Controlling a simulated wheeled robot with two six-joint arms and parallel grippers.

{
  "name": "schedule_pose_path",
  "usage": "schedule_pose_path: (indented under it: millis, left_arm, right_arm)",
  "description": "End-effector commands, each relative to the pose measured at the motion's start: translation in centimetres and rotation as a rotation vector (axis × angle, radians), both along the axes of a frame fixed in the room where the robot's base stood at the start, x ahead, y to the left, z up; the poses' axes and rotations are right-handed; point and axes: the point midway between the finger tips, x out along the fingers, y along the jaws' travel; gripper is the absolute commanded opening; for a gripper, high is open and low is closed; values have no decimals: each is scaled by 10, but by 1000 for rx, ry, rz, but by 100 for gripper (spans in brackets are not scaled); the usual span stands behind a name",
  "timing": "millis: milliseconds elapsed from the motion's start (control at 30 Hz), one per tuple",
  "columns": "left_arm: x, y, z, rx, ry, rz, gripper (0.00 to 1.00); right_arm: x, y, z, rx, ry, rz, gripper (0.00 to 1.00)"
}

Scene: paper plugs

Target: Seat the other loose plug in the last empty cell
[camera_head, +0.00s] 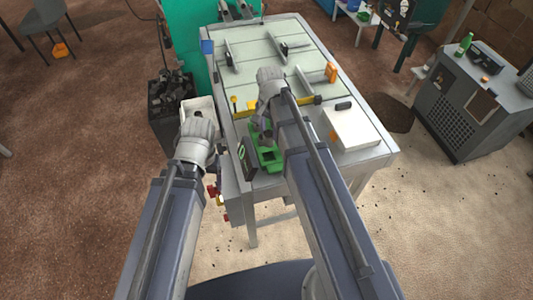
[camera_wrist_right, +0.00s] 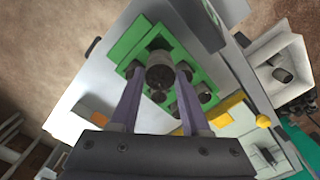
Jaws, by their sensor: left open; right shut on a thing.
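The green tray (camera_head: 252,152) with round cells lies at the near end of the table, partly hidden behind my right arm. It also shows in the right wrist view (camera_wrist_right: 125,43). My right gripper (camera_head: 264,136) is over the tray, its fingers closed on the sides of a grey round plug (camera_wrist_right: 160,78). The plug is over the tray; I cannot tell whether its lower end is inside a cell. Other grey plugs (camera_wrist_right: 205,93) sit in the tray beside it. My left gripper (camera_head: 198,126) is open by the white bin, its fingertips hard to make out.
The white bin (camera_head: 199,103) stands left of the table; a dark round thing (camera_wrist_right: 283,74) shows inside it. A white box (camera_head: 350,128) lies right of my right arm. The table's far half has thin dividers.

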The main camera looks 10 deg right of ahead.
Motion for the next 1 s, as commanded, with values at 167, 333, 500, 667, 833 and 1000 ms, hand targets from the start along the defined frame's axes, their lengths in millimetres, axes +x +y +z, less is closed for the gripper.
schedule_pose_path:
  millis: [167,333,500,667,833,1000]
  left_arm:
    - [0,0,-4,0,0,-1,81]
    - [0,0,-23,1,0,-4,81]
    - [0,0,-51,2,0,-10,81]
    - [0,0,-65,2,1,-13,81]
    - [0,0,-64,2,1,-13,81]
    - [0,0,-79,2,1,-14,81]
  right_arm:
    - [0,0,-4,0,0,0,0]
    - [0,0,-23,0,0,0,0]
    - [0,0,-51,0,0,0,0]
    - [0,0,-65,0,0,0,0]
    - [0,0,-64,0,0,0,0]
    - [0,0,-79,0,0,0,0]
